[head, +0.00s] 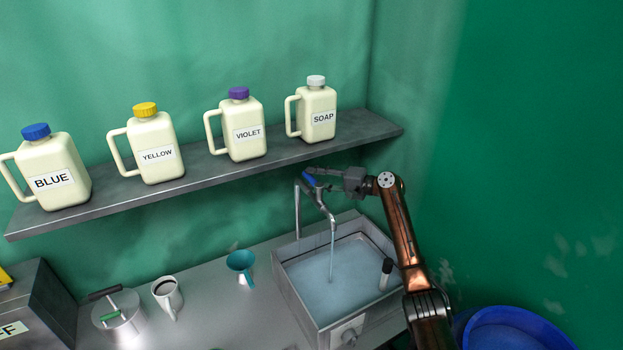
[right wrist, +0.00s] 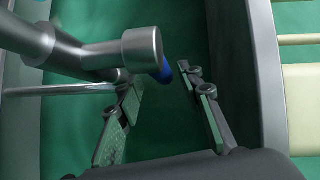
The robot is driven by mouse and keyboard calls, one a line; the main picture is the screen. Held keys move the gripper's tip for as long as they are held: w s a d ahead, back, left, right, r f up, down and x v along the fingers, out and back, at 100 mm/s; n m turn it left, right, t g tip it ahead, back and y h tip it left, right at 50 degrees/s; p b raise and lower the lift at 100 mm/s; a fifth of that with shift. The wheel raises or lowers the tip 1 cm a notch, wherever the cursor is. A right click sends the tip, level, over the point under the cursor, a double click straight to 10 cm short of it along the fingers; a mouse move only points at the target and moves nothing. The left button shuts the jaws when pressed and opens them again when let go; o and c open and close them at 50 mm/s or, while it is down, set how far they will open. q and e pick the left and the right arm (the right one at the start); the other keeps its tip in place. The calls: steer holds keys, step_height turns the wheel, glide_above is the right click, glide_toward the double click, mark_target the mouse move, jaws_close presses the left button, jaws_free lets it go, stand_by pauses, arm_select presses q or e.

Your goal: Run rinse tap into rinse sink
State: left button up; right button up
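The metal rinse tap (head: 322,203) stands at the back of the rinse sink (head: 291,294). A thin stream of water (head: 331,255) falls from its spout into the sink, which holds water. My right gripper (head: 322,177) is at the tap's top, by its blue-tipped lever (head: 310,181). In the right wrist view my right gripper (right wrist: 160,76) has its fingers apart, and the lever's blue tip (right wrist: 167,70) shows near the gap between them. Whether a finger touches the lever cannot be told. The grey tap body (right wrist: 140,50) fills the upper left there. My left gripper is out of view.
A shelf (head: 215,165) with BLUE, YELLOW, VIOLET and SOAP jugs runs above the counter. A teal funnel (head: 240,262), white jug (head: 167,295) and lidded pot (head: 120,315) stand left of the sink. A black-topped object (head: 385,272) stands in the sink. A blue tub (head: 510,330) is lower right.

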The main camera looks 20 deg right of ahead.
steer(key=v, duration=0.5)
steer(key=shift+f, duration=0.2)
steer(key=shift+d, duration=0.2)
steer(key=shift+c, duration=0.3)
